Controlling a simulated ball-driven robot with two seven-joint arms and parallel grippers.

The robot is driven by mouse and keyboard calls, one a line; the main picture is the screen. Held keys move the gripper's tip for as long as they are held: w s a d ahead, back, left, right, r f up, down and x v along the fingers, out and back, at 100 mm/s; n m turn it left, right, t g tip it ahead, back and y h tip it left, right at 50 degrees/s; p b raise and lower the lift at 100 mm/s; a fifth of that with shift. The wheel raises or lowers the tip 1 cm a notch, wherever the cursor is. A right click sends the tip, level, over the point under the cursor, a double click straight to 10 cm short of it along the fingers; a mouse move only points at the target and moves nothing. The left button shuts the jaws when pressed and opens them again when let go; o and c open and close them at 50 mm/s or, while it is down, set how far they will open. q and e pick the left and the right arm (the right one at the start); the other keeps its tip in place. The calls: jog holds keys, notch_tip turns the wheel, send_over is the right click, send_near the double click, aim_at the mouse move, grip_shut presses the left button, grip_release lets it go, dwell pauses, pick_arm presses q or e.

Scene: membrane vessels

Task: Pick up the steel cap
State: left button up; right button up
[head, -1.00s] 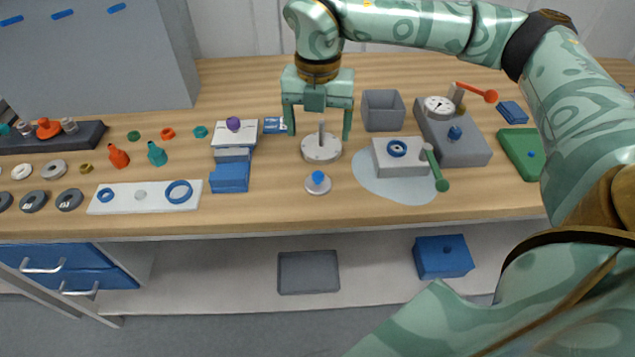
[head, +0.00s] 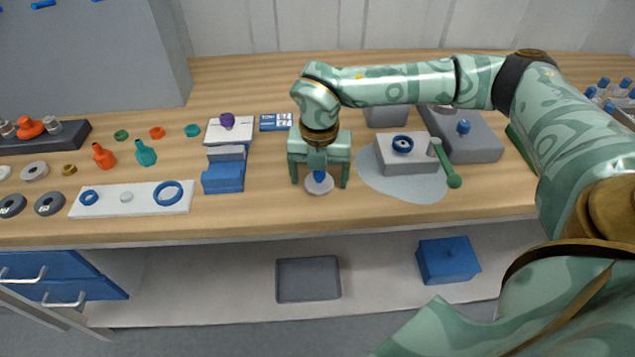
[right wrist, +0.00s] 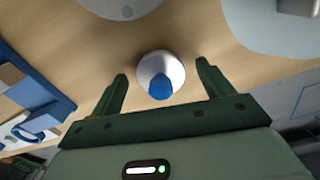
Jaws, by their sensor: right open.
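The steel cap, a small pale grey disc (head: 312,187) with a blue knob, stands on the wooden bench near its front edge. It also shows in the right wrist view (right wrist: 149,66), apart from both fingers. My right gripper (head: 320,184) points down over it, open and empty, with one finger to each side of the cap. In the right wrist view the gripper (right wrist: 161,68) has the blue knob roughly centred between its fingers. My left gripper is not in view.
A blue block (head: 223,178) stands left of the gripper. A grey block with a blue ring (head: 408,160) and a green-handled tool (head: 447,165) lie right, on a pale mat. The bench front edge is close. A grey tray (head: 308,280) and blue box (head: 447,260) sit below.

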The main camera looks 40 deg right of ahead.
jog(key=shift+r, duration=0.15)
jog(key=c, duration=1.2)
